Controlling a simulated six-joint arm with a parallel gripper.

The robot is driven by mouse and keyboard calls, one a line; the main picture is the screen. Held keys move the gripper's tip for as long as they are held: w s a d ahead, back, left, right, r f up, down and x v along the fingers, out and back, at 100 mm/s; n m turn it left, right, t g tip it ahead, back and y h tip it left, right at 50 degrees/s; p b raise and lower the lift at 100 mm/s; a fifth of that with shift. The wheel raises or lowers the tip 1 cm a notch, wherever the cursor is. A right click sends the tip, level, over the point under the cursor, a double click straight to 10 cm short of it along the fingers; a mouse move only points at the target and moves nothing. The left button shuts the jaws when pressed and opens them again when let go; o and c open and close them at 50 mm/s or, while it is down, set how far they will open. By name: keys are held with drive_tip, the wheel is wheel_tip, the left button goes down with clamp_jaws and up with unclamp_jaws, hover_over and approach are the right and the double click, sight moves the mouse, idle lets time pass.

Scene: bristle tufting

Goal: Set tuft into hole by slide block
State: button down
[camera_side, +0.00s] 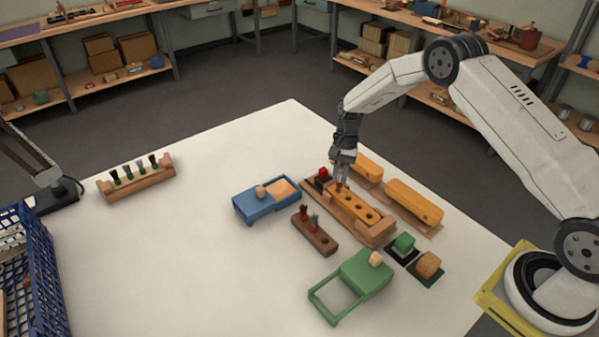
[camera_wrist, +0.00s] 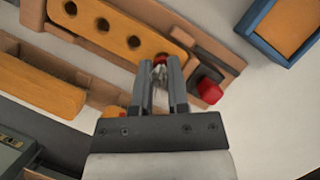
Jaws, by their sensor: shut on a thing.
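The orange block with a row of round holes (camera_side: 366,211) lies in a wooden holder (camera_side: 376,235); it also shows in the wrist view (camera_wrist: 118,28). My gripper (camera_side: 341,182) is over the block's far end. In the wrist view my gripper (camera_wrist: 160,72) is shut on a small tuft with a red part (camera_wrist: 160,58) at the block's end hole. Whether the tuft is inside the hole is hidden by the fingers. A dark slide block with a red knob (camera_side: 323,173) sits beside that end; the knob shows right of the fingers in the wrist view (camera_wrist: 209,90).
A brown block (camera_side: 315,238) holds dark red and grey tufts. A blue tray (camera_side: 262,205), a green frame (camera_side: 352,280), and two orange-topped pieces (camera_side: 414,202) surround the holder. A wooden rack with several tufts (camera_side: 136,180) stands at left. The white table between is clear.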

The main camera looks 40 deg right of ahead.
drive_tip(key=shift+f, duration=0.7)
idle(1.6)
drive_tip(key=shift+c, duration=0.7)
unclamp_jaws()
drive_tip(key=shift+r, duration=0.15)
drive_tip(key=shift+r, duration=3.35)
